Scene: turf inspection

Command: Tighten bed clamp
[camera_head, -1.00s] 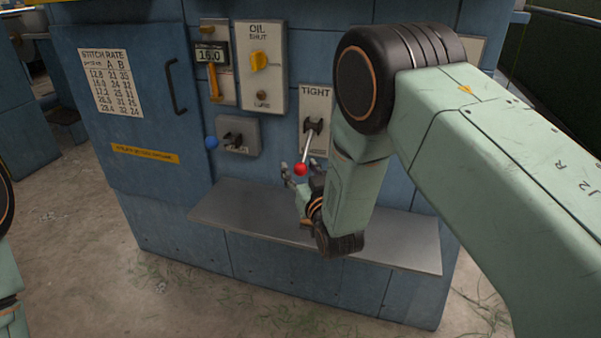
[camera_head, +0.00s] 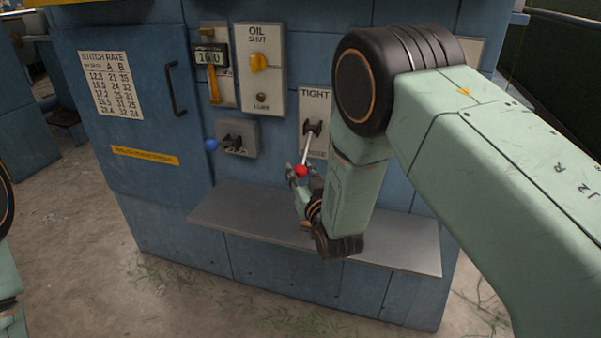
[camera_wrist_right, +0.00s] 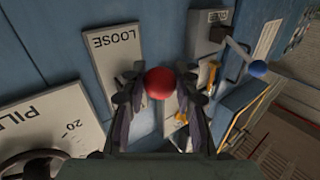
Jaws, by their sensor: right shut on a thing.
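The bed clamp lever is a silver rod with a red ball knob (camera_head: 301,171) on a white plate (camera_head: 317,97) whose top reads TIGHT. The rod hangs down and slightly left from its dark pivot. My right gripper (camera_head: 299,177) is at the red knob, its fingers on both sides of it. In the right wrist view the red knob (camera_wrist_right: 160,83) sits between the two dark fingertips, and the plate (camera_wrist_right: 104,60) reads LOOSE upside down. My right gripper is shut on the knob. My left gripper is not in view; only part of my left arm shows at the left edge.
A blue-knobbed lever (camera_head: 211,145) is left of the clamp lever. Above it are an OIL panel (camera_head: 261,66) with a yellow knob and a gauge reading 16.0 (camera_head: 210,56). A grey shelf (camera_head: 235,213) juts out below. A cabinet door handle (camera_head: 174,90) is further left.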

